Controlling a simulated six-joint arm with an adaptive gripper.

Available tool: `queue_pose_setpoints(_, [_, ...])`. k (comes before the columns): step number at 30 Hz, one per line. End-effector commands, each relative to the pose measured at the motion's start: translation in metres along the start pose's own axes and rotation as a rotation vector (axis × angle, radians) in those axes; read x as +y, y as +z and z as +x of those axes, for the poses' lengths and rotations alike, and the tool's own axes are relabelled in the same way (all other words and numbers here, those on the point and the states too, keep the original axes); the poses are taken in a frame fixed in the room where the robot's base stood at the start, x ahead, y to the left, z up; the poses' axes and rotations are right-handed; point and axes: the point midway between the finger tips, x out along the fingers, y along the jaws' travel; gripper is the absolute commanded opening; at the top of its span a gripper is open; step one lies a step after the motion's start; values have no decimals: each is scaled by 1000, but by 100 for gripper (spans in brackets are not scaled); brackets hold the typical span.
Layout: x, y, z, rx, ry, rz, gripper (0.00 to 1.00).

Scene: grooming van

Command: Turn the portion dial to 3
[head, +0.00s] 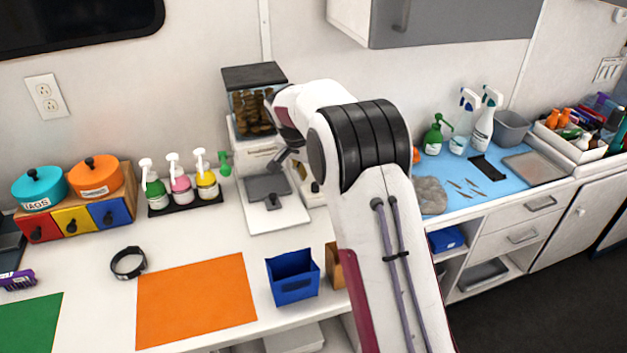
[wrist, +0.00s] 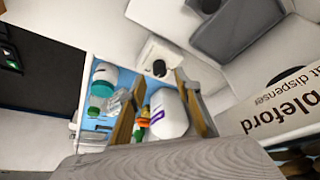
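The treat dispenser (head: 251,110) stands against the back wall, with a clear hopper of brown treats over a white body. Its lettered front (wrist: 285,105) fills the right of the wrist view. A white block with a dark round knob (wrist: 159,68) shows in the wrist view. No dial numbers are readable, so I cannot tell which knob is the portion dial.
Pump bottles (head: 180,188) stand left of the dispenser. A blue bin (head: 292,277) and orange mat (head: 196,302) lie in front. My arm hides the counter right of the dispenser.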

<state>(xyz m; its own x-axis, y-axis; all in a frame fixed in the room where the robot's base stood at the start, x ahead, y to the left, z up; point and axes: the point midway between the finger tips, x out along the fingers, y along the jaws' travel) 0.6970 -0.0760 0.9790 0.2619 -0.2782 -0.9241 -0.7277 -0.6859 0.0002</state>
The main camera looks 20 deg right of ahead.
Motion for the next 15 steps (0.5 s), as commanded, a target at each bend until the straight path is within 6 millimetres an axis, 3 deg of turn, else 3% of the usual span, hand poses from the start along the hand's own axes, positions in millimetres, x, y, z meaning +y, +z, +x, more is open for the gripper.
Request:
queue_pose_setpoints(6, [-1, 0, -27, 2, -3, -1, 33])
queue_pose_setpoints(15, [0, 0, -40, 1, -2, -1, 33])
